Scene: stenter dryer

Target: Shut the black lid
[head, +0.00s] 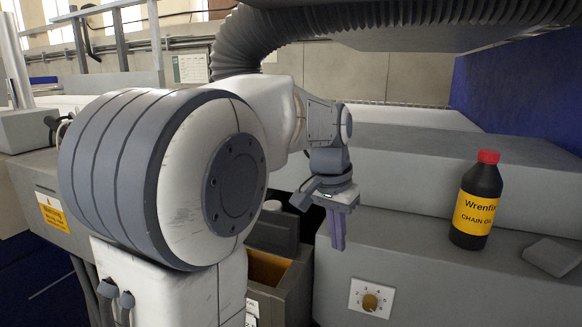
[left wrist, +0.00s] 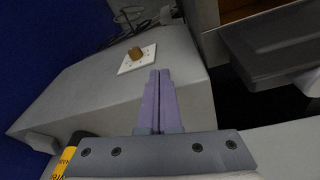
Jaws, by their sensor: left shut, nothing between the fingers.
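A dark box (head: 283,301) with an open top and a brown-orange inside stands in the gap left of the grey housing. A dark grey-black panel, which looks like the lid (head: 272,236), is raised at the far side of its opening. In the left wrist view the lid (left wrist: 275,47) shows at the upper right, beside the brown inside. My left gripper (head: 338,247) points down, to the right of the box and lid and apart from them. Its purple fingers (left wrist: 160,80) are together and empty. My left arm hides part of the box's surroundings. My right gripper is not in view.
The grey housing (head: 420,270) carries a dial on a white plate (head: 370,298). A black oil bottle with a red cap (head: 476,200) and a grey block (head: 551,256) stand on its ledge. A ribbed hose (head: 330,30) runs overhead.

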